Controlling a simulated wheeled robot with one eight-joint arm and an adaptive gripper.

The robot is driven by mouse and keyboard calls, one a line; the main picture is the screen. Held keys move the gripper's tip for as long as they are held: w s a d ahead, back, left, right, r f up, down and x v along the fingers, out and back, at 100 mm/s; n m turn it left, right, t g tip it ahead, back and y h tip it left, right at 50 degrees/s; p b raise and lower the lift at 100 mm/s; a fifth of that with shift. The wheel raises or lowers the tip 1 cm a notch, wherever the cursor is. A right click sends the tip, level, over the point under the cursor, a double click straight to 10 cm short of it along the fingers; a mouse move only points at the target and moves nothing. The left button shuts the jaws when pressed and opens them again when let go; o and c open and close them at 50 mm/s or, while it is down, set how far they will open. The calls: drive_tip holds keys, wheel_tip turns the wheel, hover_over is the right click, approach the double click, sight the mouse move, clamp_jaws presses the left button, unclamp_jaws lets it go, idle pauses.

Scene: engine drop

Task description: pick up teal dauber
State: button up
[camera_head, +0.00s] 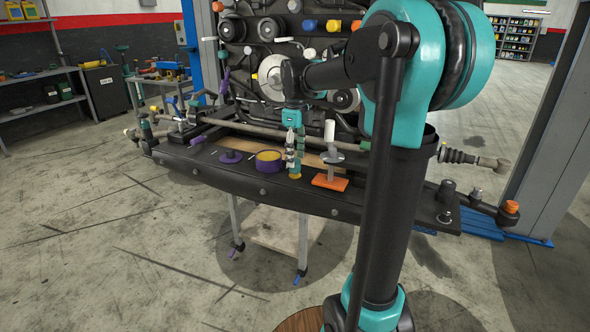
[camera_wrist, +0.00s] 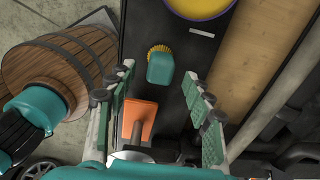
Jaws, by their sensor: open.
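The teal dauber (camera_wrist: 160,68) is a small rounded teal block with a fringe of yellow bristles at one end. In the wrist view it stands on the dark beam top and appears between the fingertips of my gripper (camera_wrist: 158,76). The fingers are spread, with a gap on each side of it. In the head view my gripper (camera_head: 294,157) points down over the beam, and the dauber (camera_head: 295,172) shows only partly below the fingers. I cannot tell how far down the fingers reach beside it.
A purple tub with a yellow inside (camera_head: 268,161) stands close to the left. An orange block (camera_head: 330,182) with an upright post and disc stands to the right. A purple disc (camera_head: 230,157) with a post lies farther left. Engine parts (camera_head: 270,75) rise behind the beam (camera_head: 250,188).

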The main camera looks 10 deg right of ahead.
sight(295, 159)
drive_tip(key=shift+a+f, duration=0.1)
drive_tip(key=shift+f, duration=1.65)
clamp_jaws()
drive_tip(key=shift+r, duration=0.1)
wheel_tip(295, 159, up, 20)
drive_tip(key=c, duration=0.8)
unclamp_jaws()
drive_tip(key=c, duration=0.3)
